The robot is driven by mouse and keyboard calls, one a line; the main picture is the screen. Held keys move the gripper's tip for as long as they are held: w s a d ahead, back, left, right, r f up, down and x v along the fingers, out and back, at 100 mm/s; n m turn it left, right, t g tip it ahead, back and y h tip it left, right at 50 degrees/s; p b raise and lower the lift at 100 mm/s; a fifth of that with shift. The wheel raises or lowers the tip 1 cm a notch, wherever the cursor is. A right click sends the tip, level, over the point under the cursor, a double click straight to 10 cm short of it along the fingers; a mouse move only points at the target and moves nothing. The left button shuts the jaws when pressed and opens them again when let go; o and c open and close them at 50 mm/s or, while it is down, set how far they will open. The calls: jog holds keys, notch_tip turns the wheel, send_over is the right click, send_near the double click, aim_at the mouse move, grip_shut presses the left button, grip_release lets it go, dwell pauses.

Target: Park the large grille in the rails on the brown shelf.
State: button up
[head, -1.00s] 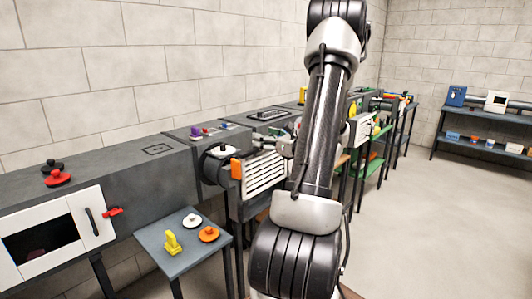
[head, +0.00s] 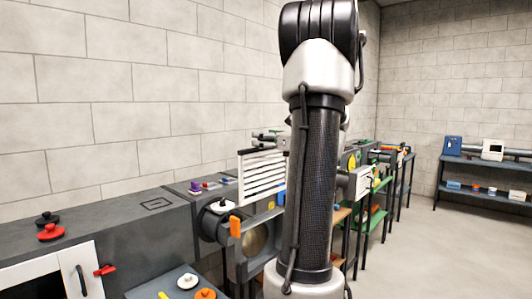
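The large grille (head: 264,178) is a white slatted panel in the head view, just left of my arm. It is raised upright above a round duct opening (head: 257,240) in a grey frame. My gripper (head: 272,139) is mostly hidden behind my arm, with only a small grey part showing at the grille's top edge. The grille hangs clear of the opening, so the gripper appears shut on it; the fingers themselves are hidden. A brown shelf (head: 341,215) shows partly to the right of my arm. Its rails cannot be made out.
An orange block (head: 235,227) sticks up at the left of the opening. A grey side table (head: 140,291) with small knobs stands at front left. A green shelf (head: 376,220) lies beyond the brown one. The floor (head: 430,250) on the right is clear.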

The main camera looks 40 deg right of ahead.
jog(key=shift+r, duration=5.2)
jog(key=shift+s, duration=0.1)
